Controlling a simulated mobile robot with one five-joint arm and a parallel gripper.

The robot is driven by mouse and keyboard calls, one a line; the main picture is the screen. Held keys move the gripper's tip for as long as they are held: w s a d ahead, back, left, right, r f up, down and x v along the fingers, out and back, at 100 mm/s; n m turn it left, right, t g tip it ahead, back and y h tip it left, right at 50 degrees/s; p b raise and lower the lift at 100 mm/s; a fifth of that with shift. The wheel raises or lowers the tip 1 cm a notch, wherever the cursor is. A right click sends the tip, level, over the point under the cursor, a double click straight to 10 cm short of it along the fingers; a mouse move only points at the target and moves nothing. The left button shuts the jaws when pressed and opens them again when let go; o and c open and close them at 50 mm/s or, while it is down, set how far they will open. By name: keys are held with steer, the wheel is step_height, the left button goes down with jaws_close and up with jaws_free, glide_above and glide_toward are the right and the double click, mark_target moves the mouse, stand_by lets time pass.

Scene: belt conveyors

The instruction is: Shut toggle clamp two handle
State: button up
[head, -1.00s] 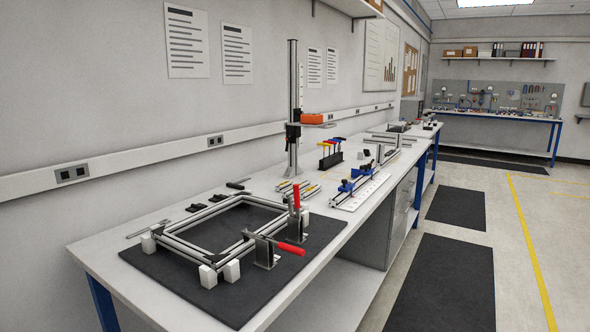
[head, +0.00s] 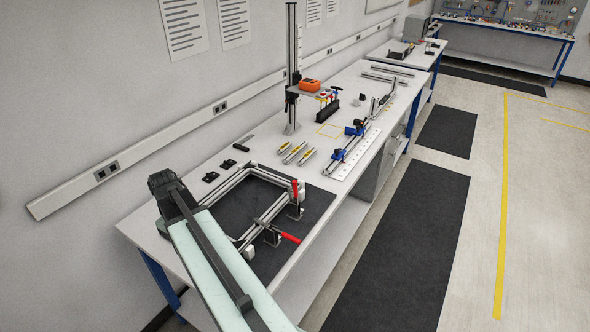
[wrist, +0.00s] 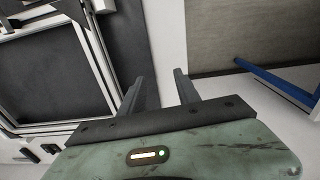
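Two toggle clamps with red handles stand at the near right side of an aluminium frame (head: 231,181). The farther clamp's handle (head: 295,188) points up; the nearer clamp's handle (head: 290,238) lies out level toward the table's front edge. I cannot tell which is clamp two. In the wrist view my gripper (wrist: 158,84) is open, its two dark fingers apart with nothing between them. The frame shows left of the fingers in the wrist view (wrist: 88,62). No red handle shows there.
The frame lies on a black mat (head: 316,204) on a white bench (head: 150,222). Behind it are small black parts (head: 210,177), yellow-marked bars (head: 295,153), a column (head: 292,70) and a blue-clamped rail (head: 338,155). The floor to the right is open, with dark mats (head: 410,250).

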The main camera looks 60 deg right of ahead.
steer(key=s+d+r+p, duration=0.2)
steer(key=d+r, duration=0.1)
steer(key=d, duration=0.5)
steer(key=s+d+r+p, duration=0.2)
steer(key=d, duration=0.6)
step_height(320, 180, up, 5)
steer(key=n+p, duration=0.1)
steer(key=p, duration=0.4)
glide_above(295, 190)
steer(key=d, duration=0.1)
steer(key=shift+w+r, duration=0.15)
steer(key=shift+w, duration=0.2)
steer(key=shift+s+d, duration=0.1)
step_height(295, 190, down, 8)
steer(key=b, duration=0.8)
steer(key=shift+a, duration=0.2)
jaws_close()
